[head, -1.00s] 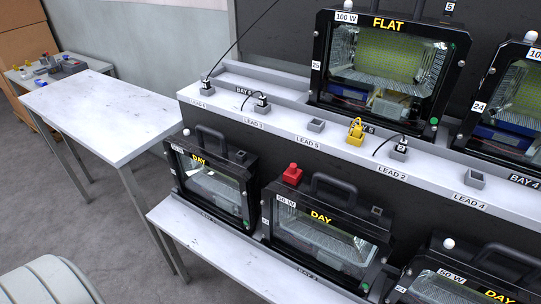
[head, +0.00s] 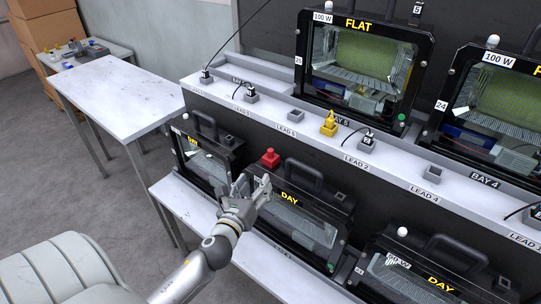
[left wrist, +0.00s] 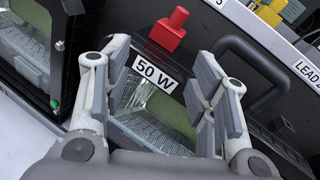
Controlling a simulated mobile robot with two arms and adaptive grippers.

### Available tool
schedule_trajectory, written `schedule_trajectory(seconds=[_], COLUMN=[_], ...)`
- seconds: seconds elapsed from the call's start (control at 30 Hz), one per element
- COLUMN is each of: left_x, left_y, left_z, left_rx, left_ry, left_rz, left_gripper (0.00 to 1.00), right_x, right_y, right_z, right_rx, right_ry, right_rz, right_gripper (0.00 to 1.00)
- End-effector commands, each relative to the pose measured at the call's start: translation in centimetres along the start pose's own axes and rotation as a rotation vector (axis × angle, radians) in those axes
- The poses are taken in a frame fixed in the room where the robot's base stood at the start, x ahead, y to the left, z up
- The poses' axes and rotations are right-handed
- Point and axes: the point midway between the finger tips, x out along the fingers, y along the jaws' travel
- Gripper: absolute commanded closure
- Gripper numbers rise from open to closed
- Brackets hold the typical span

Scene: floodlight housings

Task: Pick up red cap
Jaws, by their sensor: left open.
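The red cap (head: 270,158) sits on the top left corner of the black 50 W floodlight housing (head: 318,187) on the lower shelf. It also shows in the left wrist view (left wrist: 168,30), near the top middle, beyond the fingertips. My left gripper (head: 247,184) is open and empty, in front of that housing and just below and left of the cap in the head view. In the left wrist view its two fingers (left wrist: 160,85) stand apart on either side of the 50 W label, not touching the cap. My right gripper is not in view.
The housing's dark handle (left wrist: 262,75) rises to the right of the cap. A yellow plug (head: 328,124) and several sockets stand on the ledge (head: 300,135) behind. Another housing (head: 190,165) is close on the left. A side table (head: 120,95) is mostly bare.

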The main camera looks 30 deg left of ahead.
Motion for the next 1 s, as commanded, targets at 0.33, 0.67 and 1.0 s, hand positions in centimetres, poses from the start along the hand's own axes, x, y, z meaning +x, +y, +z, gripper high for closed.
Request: schedule_trajectory(seconds=[0.33,0.67,1.0], left_x=[1.6,5.7,8.7], left_y=[-1.7,-2.0,-2.0], left_z=[3.4,3.6,4.1], left_rx=[0.298,0.294,0.291], left_ry=[-0.089,-0.086,-0.086], left_rz=[-0.072,-0.071,-0.07], left_gripper=[0.47,0.47,0.47], right_x=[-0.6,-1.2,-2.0], right_y=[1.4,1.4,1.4], right_z=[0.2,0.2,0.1], right_rx=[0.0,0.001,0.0], right_ry=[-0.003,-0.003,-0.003], right_rz=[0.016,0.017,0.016], right_gripper=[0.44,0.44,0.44])
